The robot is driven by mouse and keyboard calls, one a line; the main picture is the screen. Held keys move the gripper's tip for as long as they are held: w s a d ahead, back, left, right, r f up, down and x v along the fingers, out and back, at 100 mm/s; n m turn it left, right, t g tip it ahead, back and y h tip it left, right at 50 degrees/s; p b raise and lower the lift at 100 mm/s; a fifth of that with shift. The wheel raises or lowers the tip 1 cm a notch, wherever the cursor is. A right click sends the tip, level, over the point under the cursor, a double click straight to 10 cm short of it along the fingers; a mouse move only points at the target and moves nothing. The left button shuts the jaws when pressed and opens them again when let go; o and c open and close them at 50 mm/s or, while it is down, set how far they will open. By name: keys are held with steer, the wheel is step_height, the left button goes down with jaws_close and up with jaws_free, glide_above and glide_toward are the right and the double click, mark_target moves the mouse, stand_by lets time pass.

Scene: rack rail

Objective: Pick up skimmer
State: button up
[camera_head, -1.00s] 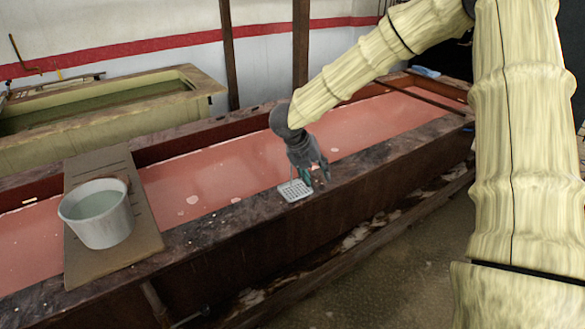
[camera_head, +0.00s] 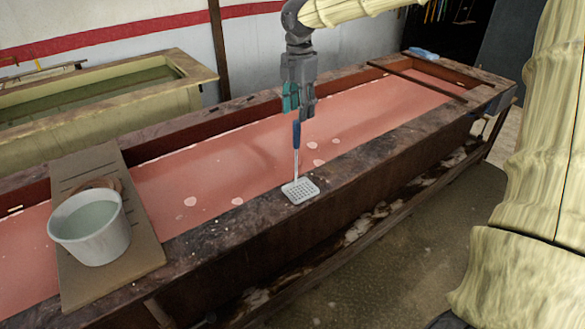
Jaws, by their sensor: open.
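The skimmer has a pale, perforated square head (camera_head: 300,191) and a thin shaft with a dark blue handle (camera_head: 296,135). Its head rests on the near rim of the long trough, and its handle points up in the picture, over the pink liquid. My gripper (camera_head: 299,112) is open, fingers pointing down, just above the top of the blue handle in the picture. I cannot tell whether the fingers touch the handle. One finger shows a teal pad.
The long trough (camera_head: 400,152) holds pink liquid with pale floating spots. A white bucket (camera_head: 92,235) stands on a board (camera_head: 140,262) laid across the trough at left. A second trough (camera_head: 200,80) with greenish liquid lies behind. A blue item (camera_head: 424,54) lies at the far end.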

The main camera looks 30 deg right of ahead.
mark_target(297, 122)
steer(key=shift+w+f, duration=0.1)
steer(key=shift+w, duration=0.05)
step_height(297, 122, down, 5)
steer(key=shift+w+f+p, duration=0.1)
steer(key=shift+w+p, duration=0.05)
steer(key=shift+p, duration=0.65)
steer(key=shift+w+d+f+p, duration=0.1)
steer(key=shift+f+p, duration=0.6)
steer(key=shift+f, duration=0.6)
steer(key=shift+w+f+p, duration=0.1)
steer(key=shift+f+p, duration=0.6)
steer(key=shift+f, duration=0.6)
jaws_close()
